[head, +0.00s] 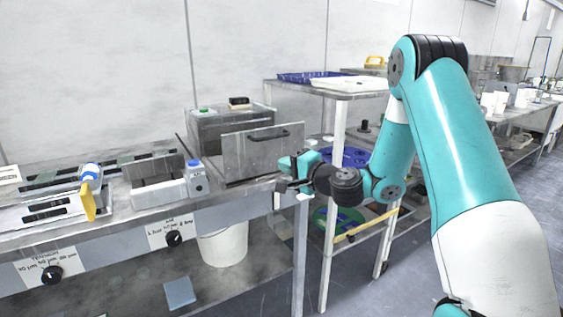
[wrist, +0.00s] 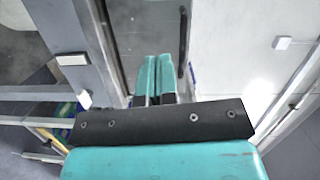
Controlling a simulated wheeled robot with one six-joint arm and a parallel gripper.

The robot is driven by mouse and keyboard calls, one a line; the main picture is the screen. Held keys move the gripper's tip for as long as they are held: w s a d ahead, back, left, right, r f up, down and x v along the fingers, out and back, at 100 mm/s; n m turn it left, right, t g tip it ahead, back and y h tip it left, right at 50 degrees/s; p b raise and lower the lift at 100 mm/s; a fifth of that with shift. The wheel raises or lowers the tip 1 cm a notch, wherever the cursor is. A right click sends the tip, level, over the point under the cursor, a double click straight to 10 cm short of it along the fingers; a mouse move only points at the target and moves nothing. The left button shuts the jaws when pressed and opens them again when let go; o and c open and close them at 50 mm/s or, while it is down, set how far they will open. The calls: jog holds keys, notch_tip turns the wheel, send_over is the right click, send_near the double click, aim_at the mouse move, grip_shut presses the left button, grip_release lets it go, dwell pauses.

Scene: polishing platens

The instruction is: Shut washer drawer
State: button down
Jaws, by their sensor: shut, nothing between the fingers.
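The washer (head: 205,125) is a grey metal box at the back of the bench in the head view. Its drawer (head: 240,153) stands pulled out, with a flat grey front panel and a dark bar handle (head: 268,134). My gripper (head: 284,183) is near the lower right corner of the drawer front; I cannot tell if it touches. In the wrist view the two teal fingers (wrist: 157,64) are together and empty, pointing toward a grey surface. The dark handle (wrist: 183,45) shows just right of them.
A white bucket (head: 225,243) is under the bench. A rack with a white tray (head: 348,84) stands to the right, close to my arm.

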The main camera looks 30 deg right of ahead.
jog(key=d+f+m+h, duration=0.3)
jog(key=d+m+h, duration=0.1)
jog(key=d, duration=0.2)
jog(key=p, duration=0.8)
send_near(278, 149)
jog(key=shift+t, duration=0.4)
jog(key=w, duration=0.6)
jog(key=shift+w+a+f, duration=0.1)
jog(key=shift+w+f, duration=0.2)
jog(key=shift+w, duration=0.1)
jog(key=shift+w+f, duration=0.1)
jog(key=shift+w, duration=0.3)
